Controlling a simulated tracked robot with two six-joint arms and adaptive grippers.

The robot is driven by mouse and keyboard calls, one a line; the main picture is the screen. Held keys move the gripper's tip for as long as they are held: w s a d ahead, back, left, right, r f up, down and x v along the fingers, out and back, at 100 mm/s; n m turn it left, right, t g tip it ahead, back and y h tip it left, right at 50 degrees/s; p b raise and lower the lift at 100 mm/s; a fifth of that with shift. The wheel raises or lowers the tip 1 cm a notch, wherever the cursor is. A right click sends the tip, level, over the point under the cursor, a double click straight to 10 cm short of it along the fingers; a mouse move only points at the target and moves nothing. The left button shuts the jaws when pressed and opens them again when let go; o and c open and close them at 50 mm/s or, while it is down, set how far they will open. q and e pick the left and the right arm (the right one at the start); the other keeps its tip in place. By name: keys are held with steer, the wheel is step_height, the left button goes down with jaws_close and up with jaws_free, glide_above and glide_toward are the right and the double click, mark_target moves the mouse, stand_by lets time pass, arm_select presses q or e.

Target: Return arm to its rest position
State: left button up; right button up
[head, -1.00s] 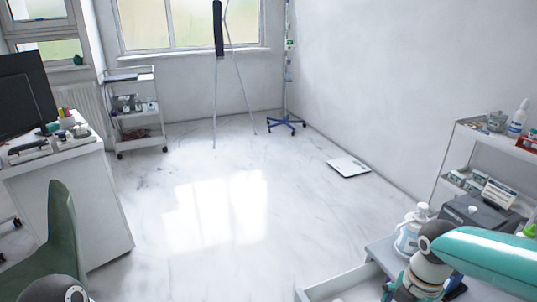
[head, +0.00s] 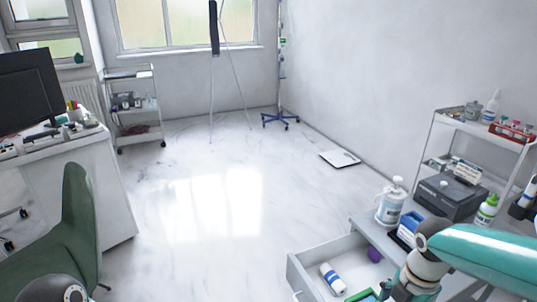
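My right arm (head: 485,252), teal and white, comes in from the right edge and bends down in front of the open drawer at the lower right. Its lower end runs to the bottom edge, and no fingers of its gripper show. A dark rounded part of my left arm (head: 55,289) shows at the bottom left corner. My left gripper is outside the picture.
An open drawer (head: 297,270) holds a white-and-blue tube, a purple item and a green item. A pump bottle (head: 392,205) stands on the cabinet above it. A green chair (head: 78,225) and desk (head: 80,170) are left. The middle floor is clear.

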steer(key=s+a+f+m+g+y+b, duration=0.1)
steer(key=s+a+f+m+b, duration=0.35)
steer(key=f, duration=0.85)
steer(key=s+a+f+m+g+y+b, duration=0.1)
steer(key=s+a+f+m+y+b, duration=0.1)
steer(key=s+a+f+m, duration=0.75)
steer(key=s+a+f+m+g+y+b, duration=0.1)
steer(key=s+a+f+m+b, duration=0.25)
steer(key=f, duration=1.15)
steer(key=w+d+m+t, duration=0.1)
steer(key=w+m+t, duration=0.3)
steer(key=m, duration=0.2)
step_height(320, 180, up, 30)
steer(key=p, duration=3)
steer(key=shift+d+f+m, duration=0.25)
steer(key=shift+m, duration=0.2)
